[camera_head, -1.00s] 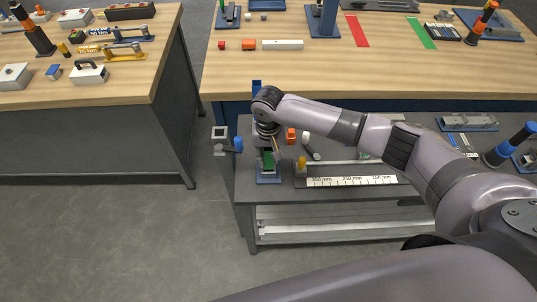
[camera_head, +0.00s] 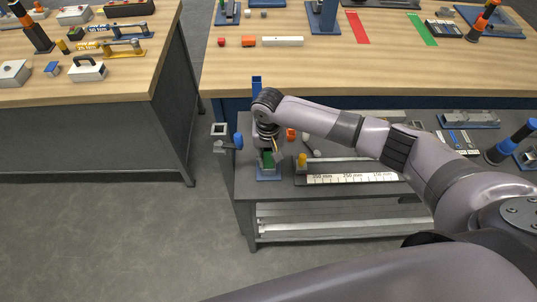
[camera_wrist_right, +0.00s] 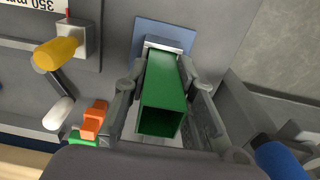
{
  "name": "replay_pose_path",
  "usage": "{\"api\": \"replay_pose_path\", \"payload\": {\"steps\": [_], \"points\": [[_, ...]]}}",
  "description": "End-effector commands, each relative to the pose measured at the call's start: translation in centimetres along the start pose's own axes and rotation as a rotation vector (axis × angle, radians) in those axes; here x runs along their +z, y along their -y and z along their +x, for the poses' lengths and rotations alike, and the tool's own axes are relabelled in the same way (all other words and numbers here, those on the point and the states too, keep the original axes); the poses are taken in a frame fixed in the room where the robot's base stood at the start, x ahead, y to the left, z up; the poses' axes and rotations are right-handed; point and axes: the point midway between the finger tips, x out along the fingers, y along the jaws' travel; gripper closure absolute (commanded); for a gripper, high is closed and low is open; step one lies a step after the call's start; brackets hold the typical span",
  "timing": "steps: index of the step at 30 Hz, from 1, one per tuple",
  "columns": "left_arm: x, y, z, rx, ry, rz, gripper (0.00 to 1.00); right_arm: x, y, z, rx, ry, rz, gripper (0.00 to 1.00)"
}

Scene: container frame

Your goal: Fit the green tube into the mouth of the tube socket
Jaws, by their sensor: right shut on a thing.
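The green tube (camera_wrist_right: 165,85) is a square, hollow tube. My right gripper (camera_wrist_right: 168,80) is shut on it, with one finger on each side, and its open near end faces the wrist camera. The tube socket (camera_wrist_right: 168,43) is a grey block on a blue base plate (camera_wrist_right: 200,36). The tube's far end meets the socket in the wrist view, but whether it is inside the mouth is hidden. In the head view the right gripper (camera_head: 267,148) is above the blue base, with the green tube (camera_head: 268,159) below it. My left gripper is not in view.
A yellow knob (camera_wrist_right: 57,53) on a grey block stands beside the socket, near a ruler strip (camera_head: 345,178). Orange (camera_wrist_right: 94,118) and white (camera_wrist_right: 58,113) pieces lie near the gripper. A blue-knobbed fixture (camera_head: 238,141) is at the bench's left edge.

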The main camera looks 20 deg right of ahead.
Motion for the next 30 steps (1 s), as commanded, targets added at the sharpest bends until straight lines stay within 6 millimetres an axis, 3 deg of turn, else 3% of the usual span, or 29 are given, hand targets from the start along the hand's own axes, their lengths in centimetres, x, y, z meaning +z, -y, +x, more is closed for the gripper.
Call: {"api": "replay_pose_path", "payload": {"steps": [20,21,30], "points": [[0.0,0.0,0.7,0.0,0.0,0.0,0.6,0.0,0.0,1.8,0.001,0.0,0.0,1.0],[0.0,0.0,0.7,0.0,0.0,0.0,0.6,0.0,0.0,1.7,0.001,0.0,0.0,0.74],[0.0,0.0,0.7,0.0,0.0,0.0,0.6,0.0,0.0,1.7,0.001,0.0,0.0,0.54]]}}
